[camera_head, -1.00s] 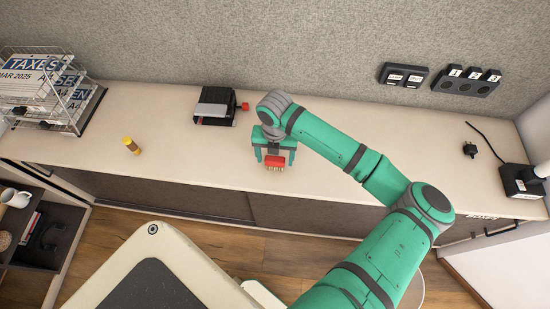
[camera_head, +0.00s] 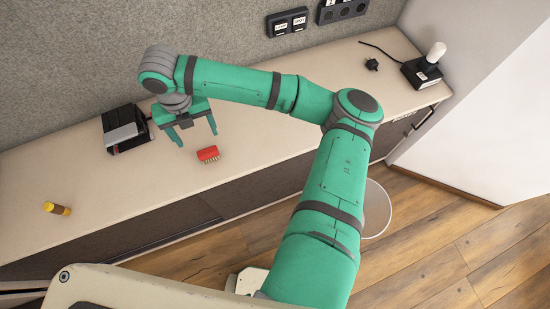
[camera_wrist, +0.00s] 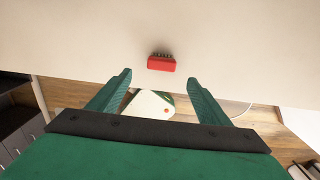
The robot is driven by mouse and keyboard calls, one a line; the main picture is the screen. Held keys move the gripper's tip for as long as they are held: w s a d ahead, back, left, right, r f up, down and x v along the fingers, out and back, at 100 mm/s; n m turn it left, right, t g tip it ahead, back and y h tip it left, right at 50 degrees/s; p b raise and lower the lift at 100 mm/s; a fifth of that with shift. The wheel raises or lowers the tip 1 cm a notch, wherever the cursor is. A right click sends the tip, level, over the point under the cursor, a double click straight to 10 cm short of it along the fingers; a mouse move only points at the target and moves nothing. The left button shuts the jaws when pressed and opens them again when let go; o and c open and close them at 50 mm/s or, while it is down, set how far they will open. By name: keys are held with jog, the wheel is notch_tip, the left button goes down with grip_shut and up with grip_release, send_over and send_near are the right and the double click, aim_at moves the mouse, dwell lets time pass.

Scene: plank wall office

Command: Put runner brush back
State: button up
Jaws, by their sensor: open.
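My gripper (camera_head: 197,139) is open and empty, above the counter and just left of the brush in the head view. In the wrist view, the brush (camera_wrist: 161,63) lies beyond the tips of my open gripper (camera_wrist: 160,80), with nothing between the fingers. A black and grey device (camera_head: 125,128) stands on the counter, left of my gripper; its red knob is not visible now.
A yellow bottle-like object with a brown cap (camera_head: 57,208) lies on the counter at left. A black plug (camera_head: 372,64) and a black box with a white bulb (camera_head: 422,72) are at the far right. Wall sockets (camera_head: 342,10) are above. The counter's middle is clear.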

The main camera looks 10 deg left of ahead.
jog(key=s+a+r+m+y, duration=0.35)
jog(key=a+m+y, duration=0.2)
jog(key=a, duration=0.45)
jog(key=s+a+r+m+y, duration=0.2)
jog(key=a+r+m+y, duration=0.2)
jog(key=a+y, duration=0.45)
jog(key=w+d+r+m+t+y, duration=0.15)
jog(key=w+d+m+t, duration=0.5)
jog(key=m, duration=0.85)
jog(key=s+d+f+m+t+h, duration=0.1)
jog(key=d+f+m+t+h, duration=0.4)
jog(key=d, duration=0.4)
jog(key=s+d+f+m+t+h, duration=0.1)
jog(key=d+f+m+t+h, duration=0.3)
jog(key=d+f+m, duration=0.35)
jog(key=s+d+f+m+h, duration=0.1)
jog(key=s+d+m+h, duration=0.4)
jog(key=s+d, duration=1.6)
jog(key=d+h, duration=0.1)
jog(key=d, duration=0.1)
jog(key=shift+s+d+f+h, duration=0.2)
jog(key=shift+d+f+h, duration=0.15)
jog(key=shift+d+f, duration=0.05)
